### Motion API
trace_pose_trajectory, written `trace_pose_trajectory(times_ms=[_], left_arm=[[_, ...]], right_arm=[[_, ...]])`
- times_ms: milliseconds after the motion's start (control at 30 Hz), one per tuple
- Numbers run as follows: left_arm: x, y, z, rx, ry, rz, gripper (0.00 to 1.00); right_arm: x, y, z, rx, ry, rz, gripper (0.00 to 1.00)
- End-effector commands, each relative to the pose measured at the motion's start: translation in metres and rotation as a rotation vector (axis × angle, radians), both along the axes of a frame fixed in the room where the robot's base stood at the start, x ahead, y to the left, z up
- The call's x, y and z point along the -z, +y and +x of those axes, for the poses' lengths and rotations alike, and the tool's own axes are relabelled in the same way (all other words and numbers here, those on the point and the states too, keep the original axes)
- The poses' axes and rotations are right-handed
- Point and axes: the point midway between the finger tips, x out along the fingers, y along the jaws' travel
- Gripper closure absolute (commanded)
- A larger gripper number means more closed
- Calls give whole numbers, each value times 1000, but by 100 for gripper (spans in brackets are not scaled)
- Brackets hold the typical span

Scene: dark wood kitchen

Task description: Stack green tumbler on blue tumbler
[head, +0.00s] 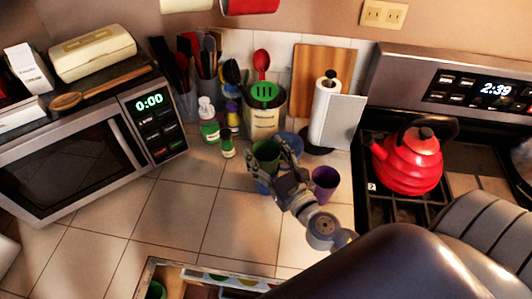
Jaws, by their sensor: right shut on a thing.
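The green tumbler (265,152) is upright on the counter side of the scene, in front of the utensil crock. My right gripper (278,165) comes in from the lower right and is shut on it. Part of the blue tumbler (261,187) shows directly below the green one, partly hidden by the gripper. I cannot tell whether the two tumblers touch or are nested. My left gripper is not in view.
A purple tumbler (325,183) stands close to the right of my gripper. Behind are a utensil crock (262,122), a blue round item (292,142) and a paper towel roll (326,112). Small bottles (209,128) stand left.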

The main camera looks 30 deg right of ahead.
Motion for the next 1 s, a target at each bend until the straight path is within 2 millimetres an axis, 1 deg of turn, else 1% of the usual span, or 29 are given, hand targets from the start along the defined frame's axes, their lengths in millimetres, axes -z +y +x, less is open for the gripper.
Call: trace_pose_trajectory(times_ms=[33,133,333,367,400,433,467,633,833,933,1000], left_arm=[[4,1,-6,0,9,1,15],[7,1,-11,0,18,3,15],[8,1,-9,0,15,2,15],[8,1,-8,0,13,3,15],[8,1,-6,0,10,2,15],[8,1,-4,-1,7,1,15],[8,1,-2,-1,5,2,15],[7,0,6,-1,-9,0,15],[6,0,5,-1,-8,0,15],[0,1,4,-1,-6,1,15],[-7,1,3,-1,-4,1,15]], right_arm=[[3,0,0,0,0,0,63],[6,0,0,0,0,0,63],[8,0,0,0,0,0,63],[8,0,0,0,0,0,37],[8,0,0,0,0,0,28],[8,0,0,0,0,0,21],[8,0,0,0,0,0,19],[8,0,0,0,0,0,19],[7,0,0,0,0,0,19],[0,0,0,0,0,0,19],[-7,0,0,0,-1,-1,19]])
